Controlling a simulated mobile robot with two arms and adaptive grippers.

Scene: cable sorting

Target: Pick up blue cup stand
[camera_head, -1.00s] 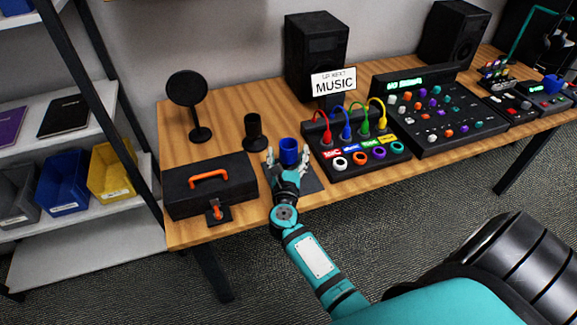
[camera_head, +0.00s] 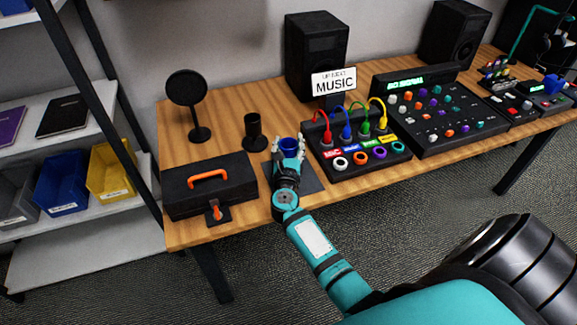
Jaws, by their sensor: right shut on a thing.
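The blue cup stand (camera_head: 290,144) is a small dark-blue cylinder over a dark square mat (camera_head: 308,182) on the wooden table. My right gripper (camera_head: 289,152) is shut on it, with pale fingers on its left and right sides. The lower part of the cup is hidden behind the gripper, so I cannot tell whether it touches the mat. My left gripper is not in view.
A black toolbox (camera_head: 232,194) with an orange handle stands to the left. A black cylindrical holder (camera_head: 253,131) and a round black disc on a stand (camera_head: 187,88) are behind. A cable panel (camera_head: 372,163) with coloured plugs is close on the right.

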